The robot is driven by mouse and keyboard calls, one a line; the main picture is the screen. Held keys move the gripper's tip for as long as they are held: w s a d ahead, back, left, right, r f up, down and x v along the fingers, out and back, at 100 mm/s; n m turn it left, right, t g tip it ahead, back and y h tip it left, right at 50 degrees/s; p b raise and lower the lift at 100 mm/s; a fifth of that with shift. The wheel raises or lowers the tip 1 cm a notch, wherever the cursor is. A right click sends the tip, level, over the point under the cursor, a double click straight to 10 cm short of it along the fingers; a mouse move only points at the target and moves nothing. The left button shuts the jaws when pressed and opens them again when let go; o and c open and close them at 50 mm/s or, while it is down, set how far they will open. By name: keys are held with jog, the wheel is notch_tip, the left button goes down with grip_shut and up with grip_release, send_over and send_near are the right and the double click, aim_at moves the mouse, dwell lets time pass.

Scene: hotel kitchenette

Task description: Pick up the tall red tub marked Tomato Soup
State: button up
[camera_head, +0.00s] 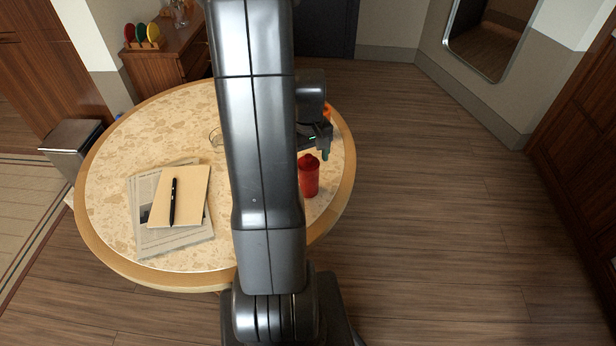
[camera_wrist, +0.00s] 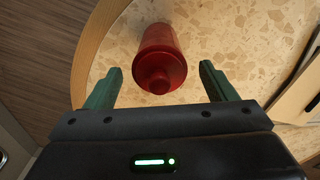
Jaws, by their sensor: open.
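A red tub (camera_head: 309,176) with a narrower capped top stands on the round table near its right edge, partly beside my arm in the head view. In the wrist view the red tub (camera_wrist: 160,58) lies ahead of my gripper, roughly centred between the fingers. No label can be read on it. My gripper (camera_wrist: 160,82) is open, with one green finger on each side and nothing held. In the head view my gripper (camera_head: 326,146) is just behind and above the tub, partly hidden by my arm.
The round table (camera_head: 110,165) has a speckled top. A newspaper (camera_head: 146,238), an envelope (camera_head: 190,190) and a black pen (camera_head: 173,201) lie on its left. An orange thing (camera_head: 327,114) shows behind my gripper. A metal bin (camera_head: 72,142) stands left. Floor at right is clear.

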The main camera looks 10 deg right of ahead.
aim_at(308, 178)
jog(key=shift+s+f, duration=0.1)
jog(key=shift+f, duration=1.6)
jog(key=c, duration=1.3)
jog(key=shift+o, duration=0.2)
jog(key=shift+r, duration=0.15)
